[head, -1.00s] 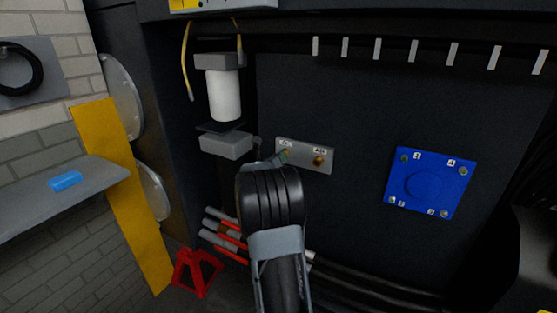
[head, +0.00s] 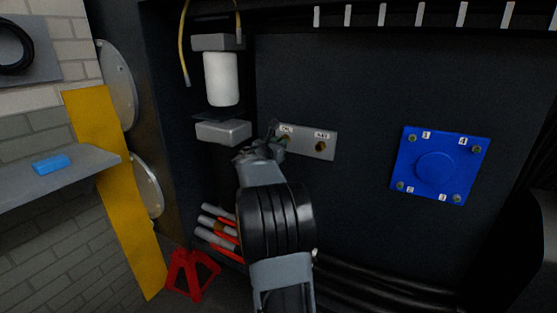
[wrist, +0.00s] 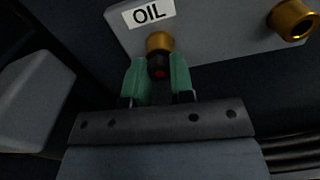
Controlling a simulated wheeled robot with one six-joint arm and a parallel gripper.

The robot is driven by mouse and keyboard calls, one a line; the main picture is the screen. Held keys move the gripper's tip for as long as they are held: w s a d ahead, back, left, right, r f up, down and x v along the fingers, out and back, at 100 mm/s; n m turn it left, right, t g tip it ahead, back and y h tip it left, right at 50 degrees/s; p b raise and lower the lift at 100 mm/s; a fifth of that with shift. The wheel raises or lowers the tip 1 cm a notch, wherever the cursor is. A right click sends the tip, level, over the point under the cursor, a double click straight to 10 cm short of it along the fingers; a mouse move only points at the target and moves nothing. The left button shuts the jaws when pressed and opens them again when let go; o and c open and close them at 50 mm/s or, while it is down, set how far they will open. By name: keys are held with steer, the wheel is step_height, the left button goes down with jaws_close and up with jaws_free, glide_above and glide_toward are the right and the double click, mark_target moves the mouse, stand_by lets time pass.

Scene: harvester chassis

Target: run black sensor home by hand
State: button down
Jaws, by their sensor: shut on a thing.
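The sensor is at the brass port (wrist: 159,42) under the OIL label (wrist: 148,13), on the grey plate (wrist: 215,28). I cannot tell how deep it sits. In the head view my gripper (head: 275,142) is at the left end of this plate (head: 330,152), and my arm hides the sensor.
A second brass port (wrist: 293,19) is to the right. A grey block (head: 223,132) and white filter (head: 221,80) are at the left. Red-and-grey hoses (head: 218,228) lie below. A blue plate (head: 438,165) with bolts is at the right, with bare dark panel between.

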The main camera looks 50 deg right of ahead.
steer(key=shift+d+m+b, duration=0.1)
steer(key=shift+m+b, duration=8.1)
steer(key=shift+m, duration=0.6)
steer(key=c, duration=0.9)
jaws_free()
steer(key=shift+c, duration=1.1)
